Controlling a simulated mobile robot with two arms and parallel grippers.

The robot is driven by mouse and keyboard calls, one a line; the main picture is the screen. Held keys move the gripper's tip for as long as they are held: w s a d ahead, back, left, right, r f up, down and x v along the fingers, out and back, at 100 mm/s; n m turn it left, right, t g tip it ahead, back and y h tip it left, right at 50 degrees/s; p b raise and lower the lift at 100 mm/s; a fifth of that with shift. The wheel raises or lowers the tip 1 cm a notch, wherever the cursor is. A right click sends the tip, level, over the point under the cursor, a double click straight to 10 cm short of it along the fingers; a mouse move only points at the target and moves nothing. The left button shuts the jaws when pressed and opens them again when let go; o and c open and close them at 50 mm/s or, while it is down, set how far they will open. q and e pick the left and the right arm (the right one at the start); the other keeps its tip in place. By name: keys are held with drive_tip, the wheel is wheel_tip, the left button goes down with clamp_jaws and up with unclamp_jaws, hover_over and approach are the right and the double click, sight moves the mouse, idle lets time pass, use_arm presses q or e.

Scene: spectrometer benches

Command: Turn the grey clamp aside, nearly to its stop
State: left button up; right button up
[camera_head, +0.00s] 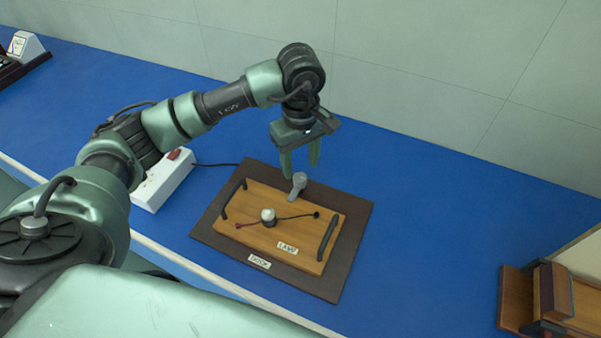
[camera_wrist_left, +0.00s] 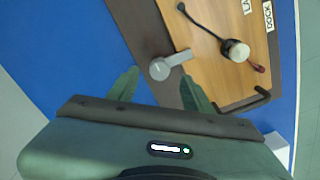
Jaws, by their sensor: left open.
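The grey clamp (camera_head: 298,182) sits at the far edge of the wooden lamp board (camera_head: 305,225), its arm reaching over that edge. In the left wrist view the clamp (camera_wrist_left: 160,69) shows a round head on the dark mat and a short arm lying toward the wood. My left gripper (camera_head: 300,172) is open, with its fingers pointing down just above and behind the clamp. In the left wrist view its two fingertips (camera_wrist_left: 158,82) lie to either side of the clamp, apart from it. My right gripper is not in view.
The board has two dark handles (camera_head: 328,238), a white-topped knob (camera_head: 268,215) and leads, and lies on a dark brown dock mat (camera_head: 215,225). A white power strip (camera_head: 165,180) stands left. A wooden device (camera_head: 550,295) is at the right. Blue bench (camera_head: 450,200) is clear between.

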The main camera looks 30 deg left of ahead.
sight(300, 177)
use_arm(q)
drive_tip(key=shift+f+p, duration=0.4)
drive_tip(key=shift+f, duration=1.9)
clamp_jaws()
